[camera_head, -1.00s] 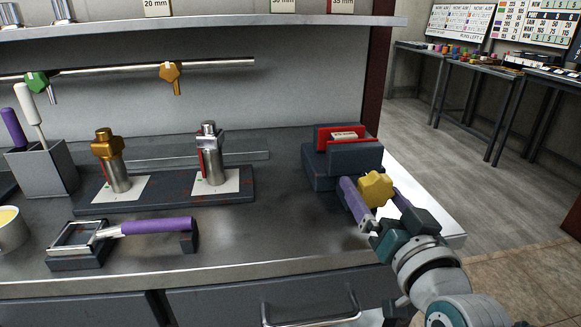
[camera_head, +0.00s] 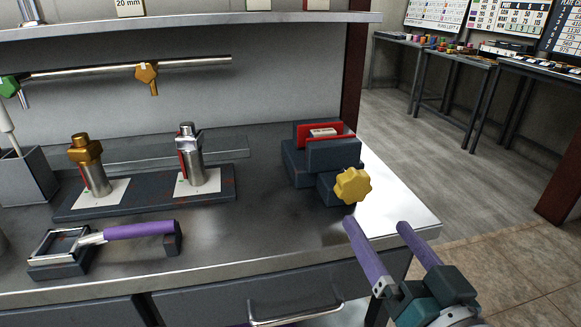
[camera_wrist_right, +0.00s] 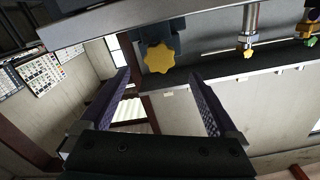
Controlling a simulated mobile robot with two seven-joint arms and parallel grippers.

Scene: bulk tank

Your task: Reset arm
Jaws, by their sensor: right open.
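My right gripper (camera_head: 376,238) is open and empty near the right front corner of the counter, with its two purple fingers apart. In the right wrist view the open fingers (camera_wrist_right: 165,105) show with nothing between them. A yellow knob (camera_head: 352,185) on the front of a dark vise (camera_head: 333,155) with red jaws is just beyond the right fingertips, apart from them. The yellow knob also shows in the right wrist view (camera_wrist_right: 158,58). My left gripper is not in view.
A dark tray (camera_head: 222,190) holds a brass-topped cylinder (camera_head: 92,165) and a silver-topped cylinder (camera_head: 190,158). A purple-handled tool (camera_head: 140,229) lies at the front left on a dark stand. A drawer handle (camera_head: 295,312) juts out below the counter edge. Floor to the right is clear.

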